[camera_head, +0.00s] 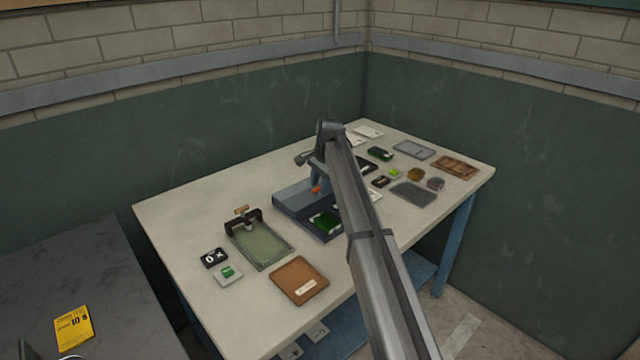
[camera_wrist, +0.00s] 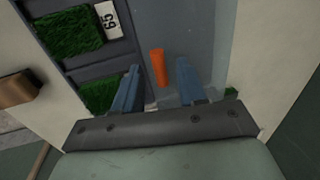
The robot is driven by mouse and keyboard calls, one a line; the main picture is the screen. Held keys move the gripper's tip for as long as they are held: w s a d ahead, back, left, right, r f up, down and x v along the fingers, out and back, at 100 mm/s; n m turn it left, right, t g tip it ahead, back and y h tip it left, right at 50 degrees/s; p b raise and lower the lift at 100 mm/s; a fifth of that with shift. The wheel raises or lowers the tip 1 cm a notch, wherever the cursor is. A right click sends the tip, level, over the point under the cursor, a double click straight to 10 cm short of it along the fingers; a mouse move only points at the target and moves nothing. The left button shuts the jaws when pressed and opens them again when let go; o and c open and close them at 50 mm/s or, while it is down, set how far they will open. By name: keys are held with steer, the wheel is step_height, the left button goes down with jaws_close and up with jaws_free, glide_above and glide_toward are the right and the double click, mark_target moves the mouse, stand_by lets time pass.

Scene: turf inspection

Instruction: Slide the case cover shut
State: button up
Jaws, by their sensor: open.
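A blue-grey case (camera_head: 322,237) sits on the table, partly hidden behind my arm. Its flat sliding cover (camera_head: 293,193) spans part of it, with an upright orange handle (camera_wrist: 158,66) that also shows in the head view (camera_head: 317,189). The uncovered part holds green turf squares (camera_wrist: 68,36) and a white number tag (camera_wrist: 109,19). My gripper (camera_wrist: 157,75) is open over the cover. The orange handle shows between its two blue fingers, with a gap on each side; I cannot tell how far down the fingers reach. The cover's far side is hidden in the head view.
Left of the case stand a green tray with a clamp (camera_head: 260,244), a black tag (camera_head: 214,258) and a small green sample (camera_head: 228,272). Several samples and a brown tray (camera_head: 454,167) lie at right. The table's (camera_head: 185,215) left end is bare.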

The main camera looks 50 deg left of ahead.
jaws_close()
stand_by(0.4)
steer(key=d, duration=1.3)
steer(key=shift+d, duration=0.2)
jaws_free()
step_height(320, 180, up, 14)
steer(key=d, duration=0.2)
steer(key=shift+d+f, duration=0.2)
steer(key=shift+d, duration=0.1)
